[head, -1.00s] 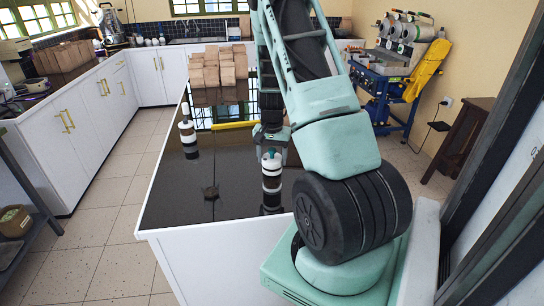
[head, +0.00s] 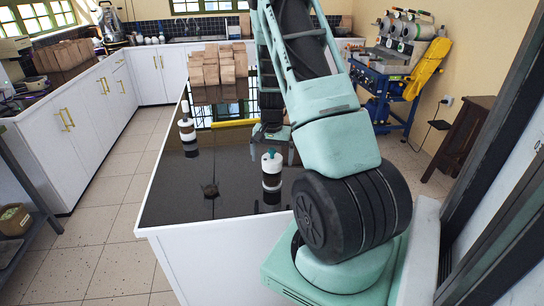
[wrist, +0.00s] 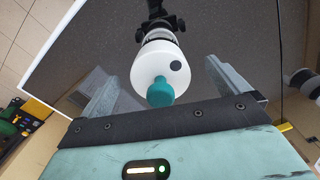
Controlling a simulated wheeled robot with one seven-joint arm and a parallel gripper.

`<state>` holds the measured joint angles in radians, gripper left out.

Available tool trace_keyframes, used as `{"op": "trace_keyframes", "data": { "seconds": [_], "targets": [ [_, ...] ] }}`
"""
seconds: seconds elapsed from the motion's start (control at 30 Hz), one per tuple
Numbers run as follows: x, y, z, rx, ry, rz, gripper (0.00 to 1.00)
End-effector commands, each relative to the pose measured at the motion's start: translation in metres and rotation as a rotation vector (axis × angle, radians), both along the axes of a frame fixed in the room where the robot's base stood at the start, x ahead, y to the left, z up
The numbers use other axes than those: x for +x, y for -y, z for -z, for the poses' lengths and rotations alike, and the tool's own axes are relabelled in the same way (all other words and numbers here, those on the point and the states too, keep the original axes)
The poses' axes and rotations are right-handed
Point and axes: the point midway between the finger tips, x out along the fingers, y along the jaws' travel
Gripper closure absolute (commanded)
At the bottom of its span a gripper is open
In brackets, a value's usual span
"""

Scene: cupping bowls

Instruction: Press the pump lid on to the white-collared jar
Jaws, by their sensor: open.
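A teal pump knob on a white disc, the pump lid (wrist: 158,72), sits on top of the nearer jar (head: 272,180). That jar is upright on the dark counter and has white and dark bands. In the wrist view the white disc has a dark spot, and most of the jar below is hidden. My gripper (head: 271,153) is open above the nearer jar; in the wrist view its two fingers stand either side of the lid, apart from it. Whether the lid is fully seated is hard to tell. A second banded jar (head: 187,132) with a white top stands farther left.
The glossy dark counter (head: 170,200) is mostly clear. A small dark object (head: 210,190) lies left of the nearer jar. A yellow bar (head: 234,123) and brown paper bags (head: 220,75) are farther back. A blue trolley (head: 375,105) stands right.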

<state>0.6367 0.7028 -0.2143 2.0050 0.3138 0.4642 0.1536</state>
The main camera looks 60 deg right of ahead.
Motion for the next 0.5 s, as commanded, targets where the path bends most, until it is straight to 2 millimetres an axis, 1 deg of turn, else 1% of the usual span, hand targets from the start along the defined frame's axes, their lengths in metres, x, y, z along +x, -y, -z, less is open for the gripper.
{"op": "trace_keyframes", "data": {
  "seconds": [0.5],
  "targets": [
    [0.0,0.0,-0.049,-0.001,0.001,0.0,0.0]
  ]
}}
